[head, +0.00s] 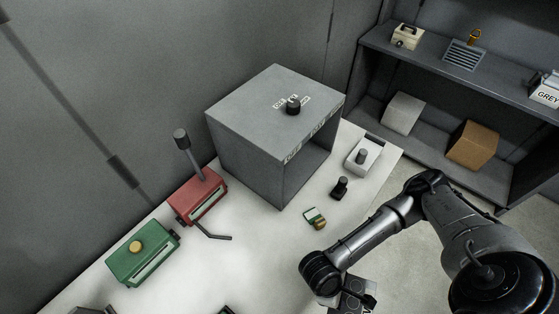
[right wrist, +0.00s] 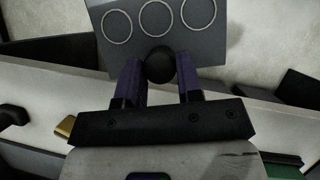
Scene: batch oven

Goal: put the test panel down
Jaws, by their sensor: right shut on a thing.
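The test panel (right wrist: 200,42) is a dark grey plate with three pale rings and a round black knob (right wrist: 160,65). In the right wrist view my right gripper (right wrist: 160,78) is shut on the knob, one purple finger on each side, and the plate extends beyond the fingertips. In the head view my right arm reaches to the bottom edge, where its forearm and wrist partly hide the gripper and the panel. Whether the panel touches anything beneath is not clear. My left gripper is not in view.
A grey open-fronted oven box (head: 240,150) stands on the white table (head: 205,275). A red device (head: 197,200), a green device (head: 142,255), a white switch box (head: 364,156) and small parts (head: 315,217) surround it. A grey shelf (head: 460,90) holds boxes at right. Front-centre table looks clear.

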